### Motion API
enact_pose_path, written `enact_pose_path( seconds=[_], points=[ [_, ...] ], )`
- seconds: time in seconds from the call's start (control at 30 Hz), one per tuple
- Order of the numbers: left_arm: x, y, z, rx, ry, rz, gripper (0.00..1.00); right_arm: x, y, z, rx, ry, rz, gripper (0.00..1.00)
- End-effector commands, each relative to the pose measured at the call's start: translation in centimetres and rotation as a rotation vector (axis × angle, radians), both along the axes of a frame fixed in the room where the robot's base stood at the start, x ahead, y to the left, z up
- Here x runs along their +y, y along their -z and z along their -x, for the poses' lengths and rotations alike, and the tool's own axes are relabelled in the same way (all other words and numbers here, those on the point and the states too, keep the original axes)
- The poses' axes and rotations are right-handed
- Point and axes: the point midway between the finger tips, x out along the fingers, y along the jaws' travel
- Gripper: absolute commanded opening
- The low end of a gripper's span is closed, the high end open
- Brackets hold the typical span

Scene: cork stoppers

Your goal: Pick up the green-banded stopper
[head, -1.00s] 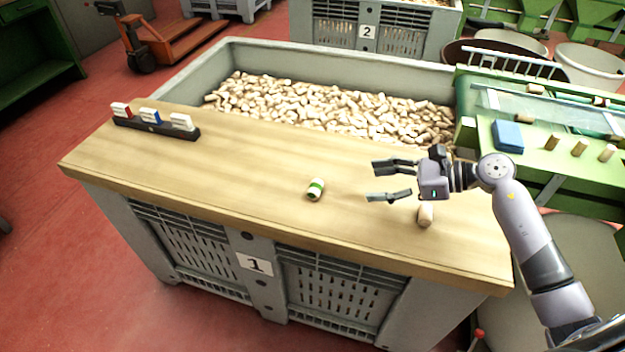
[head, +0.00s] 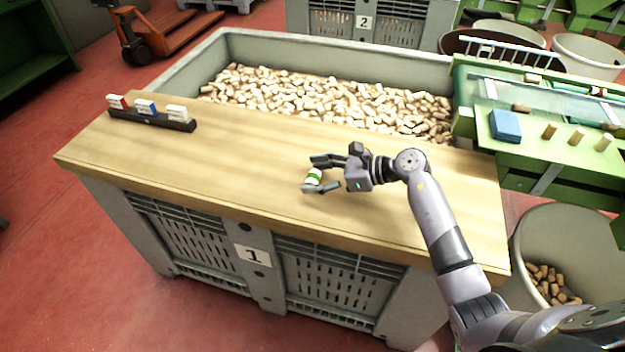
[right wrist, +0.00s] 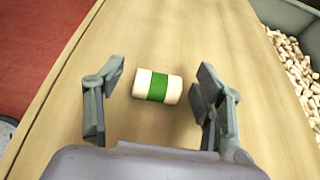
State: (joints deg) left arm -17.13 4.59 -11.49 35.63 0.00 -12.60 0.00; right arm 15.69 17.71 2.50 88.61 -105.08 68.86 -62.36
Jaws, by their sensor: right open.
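The green-banded stopper (head: 314,177) is a pale cork with a green band, lying on its side on the wooden board (head: 230,165). My right gripper (head: 312,174) is open with its fingers on either side of it. In the right wrist view the stopper (right wrist: 157,87) lies between the two fingers (right wrist: 161,80), with a gap on each side. My left gripper is not in view.
The grey crate (head: 340,50) behind the board is full of loose corks. A rack with red, blue and white tags (head: 150,122) stands at the board's left. A blue block (head: 505,125) and several upright corks stand on the green machine (head: 540,165).

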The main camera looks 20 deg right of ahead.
Motion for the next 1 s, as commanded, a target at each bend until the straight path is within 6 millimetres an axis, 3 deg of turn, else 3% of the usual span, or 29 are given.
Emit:
enact_pose_path(
  seconds=[0.27, 0.77, 1.0],
  points=[
    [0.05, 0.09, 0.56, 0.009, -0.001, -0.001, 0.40, 0.29, 0.11, -0.23, -0.001, 0.001, 0.001, 0.63],
    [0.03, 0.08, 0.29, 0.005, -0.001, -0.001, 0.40, 0.25, 0.11, -0.20, -0.001, 0.001, 0.001, 0.31],
    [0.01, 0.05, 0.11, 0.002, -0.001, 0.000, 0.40, 0.25, 0.09, -0.20, -0.001, 0.001, 0.001, 0.29]
  ],
)
